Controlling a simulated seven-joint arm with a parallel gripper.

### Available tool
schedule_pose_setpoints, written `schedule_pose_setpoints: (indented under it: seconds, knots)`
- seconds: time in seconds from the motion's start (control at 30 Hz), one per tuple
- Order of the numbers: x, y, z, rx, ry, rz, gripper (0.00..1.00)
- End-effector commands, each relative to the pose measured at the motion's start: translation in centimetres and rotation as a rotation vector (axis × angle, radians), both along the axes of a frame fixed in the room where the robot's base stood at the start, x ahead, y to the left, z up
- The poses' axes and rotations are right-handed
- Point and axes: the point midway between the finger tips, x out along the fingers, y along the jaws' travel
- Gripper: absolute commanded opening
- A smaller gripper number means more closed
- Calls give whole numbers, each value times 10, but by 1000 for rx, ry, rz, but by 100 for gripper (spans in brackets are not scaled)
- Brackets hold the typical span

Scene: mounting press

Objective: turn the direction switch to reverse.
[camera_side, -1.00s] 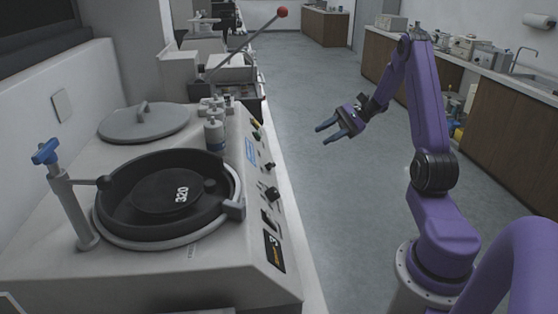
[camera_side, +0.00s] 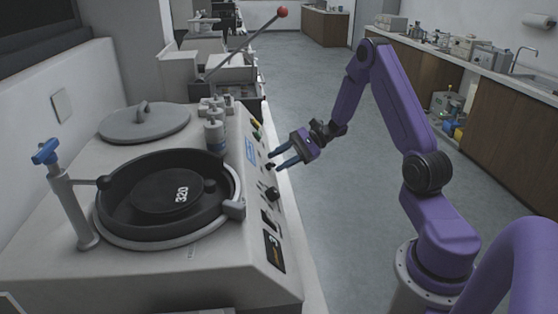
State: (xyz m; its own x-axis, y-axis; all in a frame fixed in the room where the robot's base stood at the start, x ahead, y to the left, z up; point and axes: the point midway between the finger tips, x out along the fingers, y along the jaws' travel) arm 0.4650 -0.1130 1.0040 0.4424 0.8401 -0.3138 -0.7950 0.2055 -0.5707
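The front panel (camera_side: 258,190) of a grey grinding machine carries several black controls. A small black switch (camera_side: 269,167) sits near the middle of the panel, with a larger black knob (camera_side: 272,193) below it. I cannot tell from the labels which control is the direction switch, nor read its setting. My gripper (camera_side: 274,161) is purple with blue-grey fingers, pointing left at the panel. Its fingers are apart and empty, with the tips close to the small switch. I cannot tell whether they touch it.
A round bowl with a disc marked 320 (camera_side: 165,191) and a blue-handled tap (camera_side: 46,152) are on the machine top. A grey lid (camera_side: 143,122) lies behind. A red-balled lever (camera_side: 281,13) rises at the back. The floor to the right is clear.

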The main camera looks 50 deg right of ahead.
Motion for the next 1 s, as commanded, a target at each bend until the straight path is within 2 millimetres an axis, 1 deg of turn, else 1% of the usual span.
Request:
schedule_pose_setpoints:
  seconds: [0.13,0.37,0.4,0.47,0.5,0.53,0.8,1.0]
  knots:
    - [3,6,-2,0,1,1,37]
    - [3,6,-2,-2,0,1,37]
    - [3,6,-2,-1,1,0,34]
    - [3,6,-2,-1,1,0,14]
    - [3,6,-2,0,1,1,1]
    - [3,6,-2,0,1,1,0]
    - [3,6,-3,4,6,-4,0]
    - [2,7,-3,40,41,-39,0]
